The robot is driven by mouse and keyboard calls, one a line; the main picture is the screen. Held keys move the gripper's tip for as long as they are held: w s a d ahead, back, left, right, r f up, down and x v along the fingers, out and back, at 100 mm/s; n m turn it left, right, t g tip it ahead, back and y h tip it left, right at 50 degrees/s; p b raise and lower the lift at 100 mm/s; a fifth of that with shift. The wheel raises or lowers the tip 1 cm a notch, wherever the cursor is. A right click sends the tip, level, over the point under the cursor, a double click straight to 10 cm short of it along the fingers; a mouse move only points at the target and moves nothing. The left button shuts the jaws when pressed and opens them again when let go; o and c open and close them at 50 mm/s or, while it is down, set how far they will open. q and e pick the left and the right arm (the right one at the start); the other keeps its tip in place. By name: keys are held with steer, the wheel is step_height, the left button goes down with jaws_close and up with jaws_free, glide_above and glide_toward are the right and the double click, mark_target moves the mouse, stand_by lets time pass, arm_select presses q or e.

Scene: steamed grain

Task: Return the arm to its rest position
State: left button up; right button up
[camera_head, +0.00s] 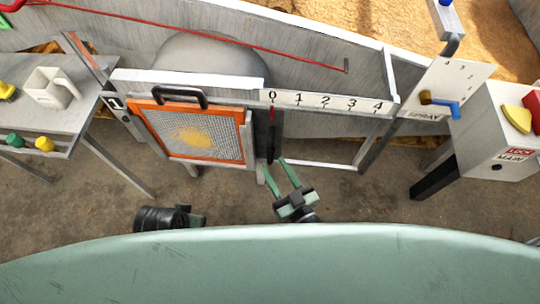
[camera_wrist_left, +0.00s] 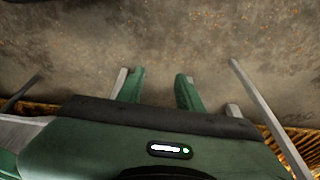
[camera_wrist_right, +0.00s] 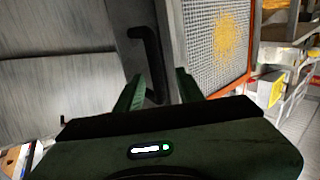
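My right gripper (camera_head: 271,164) is open, with its two fingers apart and pointing up the picture. Its tips are just below a dark panel with a black handle (camera_head: 271,142). In the right wrist view the handle (camera_wrist_right: 148,58) lies between and beyond the fingers; I cannot tell whether they touch it. My left gripper (camera_wrist_left: 157,75) is open and empty over bare floor in the left wrist view. In the head view only a dark part of my left arm shows, low and left of centre; its fingers are hidden there.
An orange-framed mesh screen (camera_head: 152,111) with yellow grain stands left of the right gripper. A numbered scale (camera_head: 325,103) runs to the right. A side table (camera_head: 75,125) with a white container (camera_head: 50,88) is at left. A control box (camera_head: 497,135) is at right.

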arm_select(q)
steer(key=shift+f, duration=0.5)
arm_select(e)
steer(key=shift+v, duration=1.15)
